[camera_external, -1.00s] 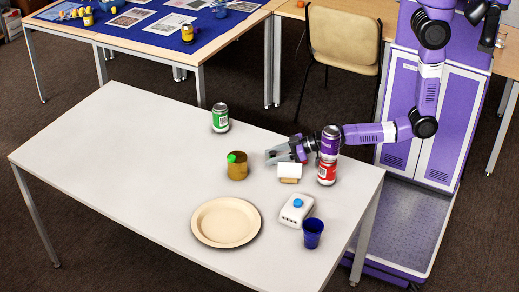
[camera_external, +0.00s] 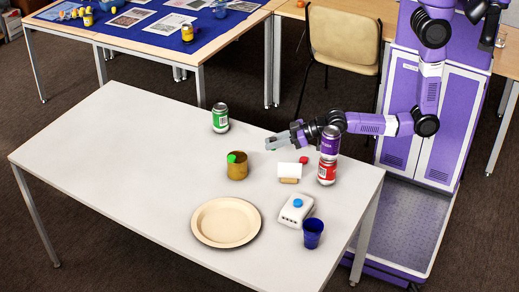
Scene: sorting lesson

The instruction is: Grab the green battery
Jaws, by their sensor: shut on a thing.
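My gripper (camera_external: 284,140) is above the far right part of the white table, behind a small white card on a tan block (camera_external: 290,172). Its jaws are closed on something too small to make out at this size. I cannot identify a green battery for certain. A round-topped green thing (camera_external: 232,158) shows at the rim of a gold-brown mug (camera_external: 237,172), to the left of and nearer than my gripper; I cannot tell what it is. A green and white can (camera_external: 220,118) stands at the far edge, left of my gripper.
A purple can stands on a red can (camera_external: 327,173) close to my forearm. A small red thing (camera_external: 304,160) lies beside the card. A beige plate (camera_external: 226,222), a white box with a blue button (camera_external: 296,210) and a blue cup (camera_external: 313,233) are nearer. The table's left half (camera_external: 110,150) is clear.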

